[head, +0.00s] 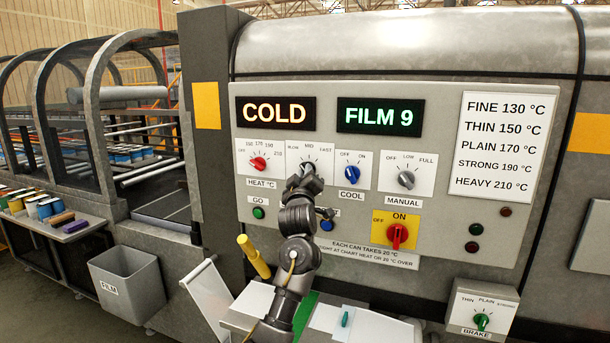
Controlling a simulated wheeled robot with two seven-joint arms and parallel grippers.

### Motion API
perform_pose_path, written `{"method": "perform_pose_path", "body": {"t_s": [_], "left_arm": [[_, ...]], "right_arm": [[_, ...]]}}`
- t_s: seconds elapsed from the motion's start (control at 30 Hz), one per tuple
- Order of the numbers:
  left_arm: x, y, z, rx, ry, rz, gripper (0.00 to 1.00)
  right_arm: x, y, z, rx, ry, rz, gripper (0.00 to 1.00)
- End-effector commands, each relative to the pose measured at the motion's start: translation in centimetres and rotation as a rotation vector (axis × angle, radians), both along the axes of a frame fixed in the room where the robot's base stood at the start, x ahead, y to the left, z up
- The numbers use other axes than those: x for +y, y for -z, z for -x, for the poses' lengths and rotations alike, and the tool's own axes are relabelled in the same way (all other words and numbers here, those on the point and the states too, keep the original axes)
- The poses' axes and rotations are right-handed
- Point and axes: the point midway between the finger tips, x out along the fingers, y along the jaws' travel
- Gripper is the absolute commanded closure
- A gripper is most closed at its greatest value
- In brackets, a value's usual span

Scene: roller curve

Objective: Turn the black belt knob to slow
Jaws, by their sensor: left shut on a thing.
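The belt dial plate (324,156) is on the grey control panel, between the red heat knob (259,163) and the blue cool knob (350,171). Its marks read slow, mid and fast. My left gripper (306,173) reaches up from below and is shut at the centre of this dial, on the belt knob. The gripper hides nearly all of the knob, so I cannot tell which mark it points to. My right gripper is not in view.
A grey manual knob (406,180), a red on/off switch (397,236) and a green go button (259,212) are nearby. Displays read COLD (275,113) and FILM 9 (380,116). A yellow handle (254,257) sticks up left of my arm.

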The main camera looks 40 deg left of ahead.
Motion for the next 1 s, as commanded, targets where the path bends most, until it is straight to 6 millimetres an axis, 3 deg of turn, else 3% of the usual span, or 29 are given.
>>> {"method": "perform_pose_path", "body": {"t_s": [0.03,0.07,0.1,0.23,0.63,1.0], "left_arm": [[0.0,0.0,0.0,-0.002,0.0,0.003,1.0],[0.0,0.0,0.0,-0.002,0.0,0.003,0.84],[0.0,0.0,0.0,-0.002,0.0,0.003,0.79],[0.0,0.0,0.0,-0.002,0.0,0.001,0.64],[-0.7,0.6,0.8,-0.002,0.001,0.001,0.64],[-4.4,2.7,6.4,-0.004,0.001,0.003,0.64]], "right_arm": [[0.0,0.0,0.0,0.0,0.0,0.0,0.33],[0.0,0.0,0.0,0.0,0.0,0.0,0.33],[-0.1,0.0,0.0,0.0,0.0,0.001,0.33],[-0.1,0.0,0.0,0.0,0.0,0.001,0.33],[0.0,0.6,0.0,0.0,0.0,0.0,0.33],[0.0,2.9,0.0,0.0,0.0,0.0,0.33]]}}
